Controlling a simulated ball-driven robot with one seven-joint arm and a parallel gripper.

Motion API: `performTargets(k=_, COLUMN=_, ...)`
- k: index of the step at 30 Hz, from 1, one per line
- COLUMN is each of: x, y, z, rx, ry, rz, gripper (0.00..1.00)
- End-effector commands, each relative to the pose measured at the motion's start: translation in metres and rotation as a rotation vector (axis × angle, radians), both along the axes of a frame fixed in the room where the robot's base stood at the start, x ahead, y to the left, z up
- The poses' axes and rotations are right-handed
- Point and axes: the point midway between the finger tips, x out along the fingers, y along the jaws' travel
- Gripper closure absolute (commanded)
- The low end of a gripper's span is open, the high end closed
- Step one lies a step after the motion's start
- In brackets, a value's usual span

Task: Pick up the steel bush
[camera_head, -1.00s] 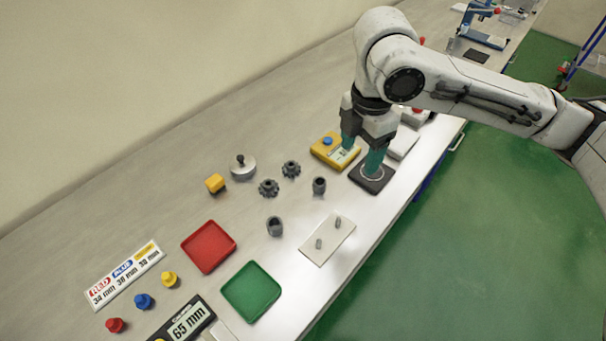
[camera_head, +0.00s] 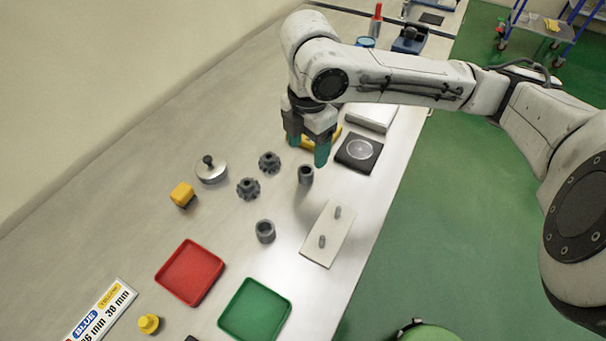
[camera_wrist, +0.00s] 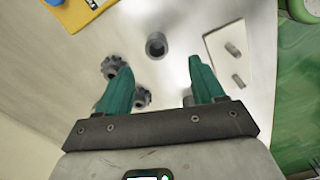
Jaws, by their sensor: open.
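Two dark grey hollow cylinders stand upright on the bench in the head view. One bush (camera_head: 305,175) is just in front of my gripper, and the other bush (camera_head: 265,231) is nearer the trays. I cannot tell by look which is the steel one. My gripper (camera_head: 308,152) points down above the bench, its teal fingers apart and empty. In the wrist view one upright bush (camera_wrist: 157,45) with a dark bore shows beyond the gap between the fingertips (camera_wrist: 158,70), not between them.
Two dark gears (camera_head: 248,188) are left of the bushes. A pale plate with two pins (camera_head: 328,247) lies to the right. A red tray (camera_head: 190,272), green tray (camera_head: 255,310), yellow block (camera_head: 182,194) and knobbed disc (camera_head: 211,170) are nearby. A black pad (camera_head: 358,152) lies beyond.

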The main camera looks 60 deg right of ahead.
Motion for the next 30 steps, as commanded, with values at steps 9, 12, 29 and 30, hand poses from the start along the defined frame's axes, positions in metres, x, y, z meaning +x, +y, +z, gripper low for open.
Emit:
performTargets(k=9, x=0.000, y=0.000, z=-0.033, rx=0.000, ry=0.000, rz=-0.001, gripper=0.32)
performTargets(k=12, x=0.001, y=0.000, z=-0.041, rx=0.002, ry=0.002, rz=-0.002, gripper=0.32)
performTargets(k=29, x=0.005, y=-0.002, z=-0.085, rx=0.000, ry=-0.001, rz=-0.001, gripper=0.32)
performTargets(k=30, x=0.005, y=-0.002, z=-0.085, rx=0.000, ry=-0.001, rz=-0.001, gripper=0.32)
